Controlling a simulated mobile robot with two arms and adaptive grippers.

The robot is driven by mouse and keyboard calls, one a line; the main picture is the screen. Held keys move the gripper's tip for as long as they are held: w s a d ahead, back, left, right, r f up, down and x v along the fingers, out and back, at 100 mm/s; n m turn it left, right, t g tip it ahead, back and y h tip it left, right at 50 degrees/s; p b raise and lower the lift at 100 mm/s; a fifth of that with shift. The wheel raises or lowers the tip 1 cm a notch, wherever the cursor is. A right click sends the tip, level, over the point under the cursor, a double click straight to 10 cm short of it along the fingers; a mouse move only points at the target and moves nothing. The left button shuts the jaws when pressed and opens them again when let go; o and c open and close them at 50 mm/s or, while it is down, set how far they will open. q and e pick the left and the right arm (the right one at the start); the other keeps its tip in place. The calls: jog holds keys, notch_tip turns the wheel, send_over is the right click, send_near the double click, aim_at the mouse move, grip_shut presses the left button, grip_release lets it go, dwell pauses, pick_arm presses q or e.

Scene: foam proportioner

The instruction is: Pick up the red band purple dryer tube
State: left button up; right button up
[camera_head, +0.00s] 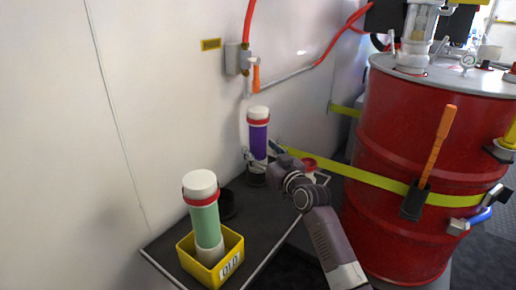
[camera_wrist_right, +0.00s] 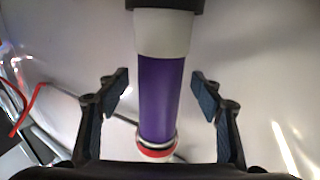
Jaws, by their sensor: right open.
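The purple dryer tube with a red band and white cap (camera_head: 258,138) stands upright at the far end of the dark shelf, its foot in a black holder. My right gripper (camera_head: 262,162) is at the tube's lower part, reaching in from the right. In the right wrist view the tube (camera_wrist_right: 162,80) lies between the two open fingers (camera_wrist_right: 160,95), with a gap on each side. The fingers do not touch it. The red band shows near the palm at the bottom of that view. My left gripper is not in view.
A green tube with a red band (camera_head: 205,215) stands in a yellow box (camera_head: 187,261) on the near part of the dark shelf (camera_head: 165,245). An empty-looking black holder (camera_head: 224,205) is behind it. A large red drum (camera_head: 385,130) with a yellow strap stands right. The wall is close behind.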

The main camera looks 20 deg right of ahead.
jog(key=shift+c, duration=0.6)
jog(key=c, duration=1.3)
jog(key=shift+r, duration=0.15)
jog(key=shift+c, duration=0.9)
jog(key=shift+r, duration=0.1)
